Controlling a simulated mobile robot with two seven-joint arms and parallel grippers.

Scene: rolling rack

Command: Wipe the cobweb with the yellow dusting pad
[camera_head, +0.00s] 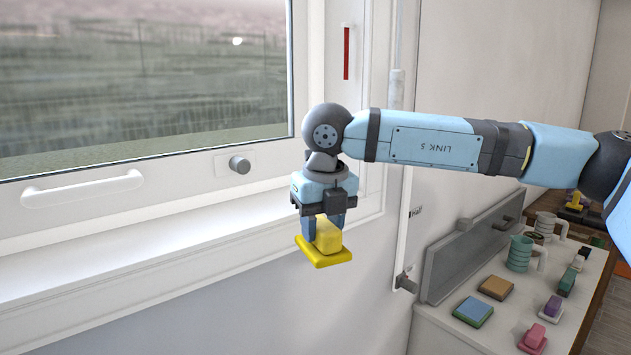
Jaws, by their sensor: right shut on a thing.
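The yellow dusting pad (322,255) has a flat base and a blocky grip on top. My right gripper (327,225) points down and is shut on the grip of the yellow dusting pad. The pad hangs in the air, in the picture in front of the white window sill and the wall below it. I cannot tell whether it touches the sill. I see no cobweb in this view. My left gripper is not in view.
A window with a white frame (225,165), a handle (82,189) and a knob (239,164) fills the left. The lower left wall is clear.

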